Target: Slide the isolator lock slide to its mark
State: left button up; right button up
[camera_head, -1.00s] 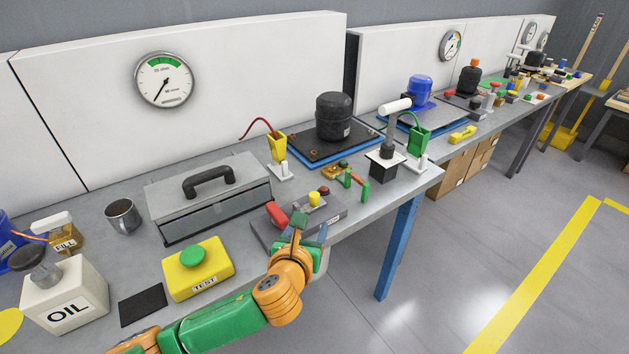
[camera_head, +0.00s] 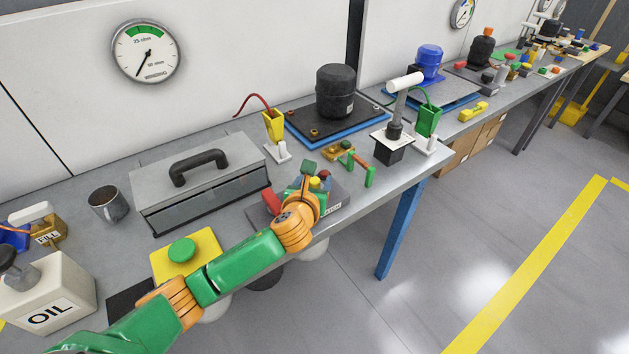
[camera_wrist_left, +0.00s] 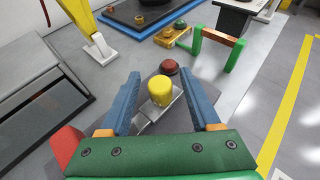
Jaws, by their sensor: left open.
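The isolator lock slide appears to be the yellow knob (camera_head: 315,182) on the dark grey panel (camera_head: 338,199) near the table's front edge. In the left wrist view the yellow knob (camera_wrist_left: 160,91) stands upright on a light metal strip (camera_wrist_left: 158,115). My left gripper (camera_head: 309,179) is over the panel. In the left wrist view its blue fingers (camera_wrist_left: 162,84) are open, one on each side of the knob, with visible gaps. I cannot tell how low the fingertips are. No mark for the slide can be made out; the gripper hides part of the panel.
A red button (camera_wrist_left: 168,67) sits just beyond the knob. A red handle (camera_head: 271,201) is at the panel's left. A green-posted copper bar (camera_head: 358,161) is close behind.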

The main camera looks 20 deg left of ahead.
pick_arm(q)
jog(key=shift+s, duration=0.1)
jog(key=shift+c, duration=0.6)
grip_shut()
dwell(0.7)
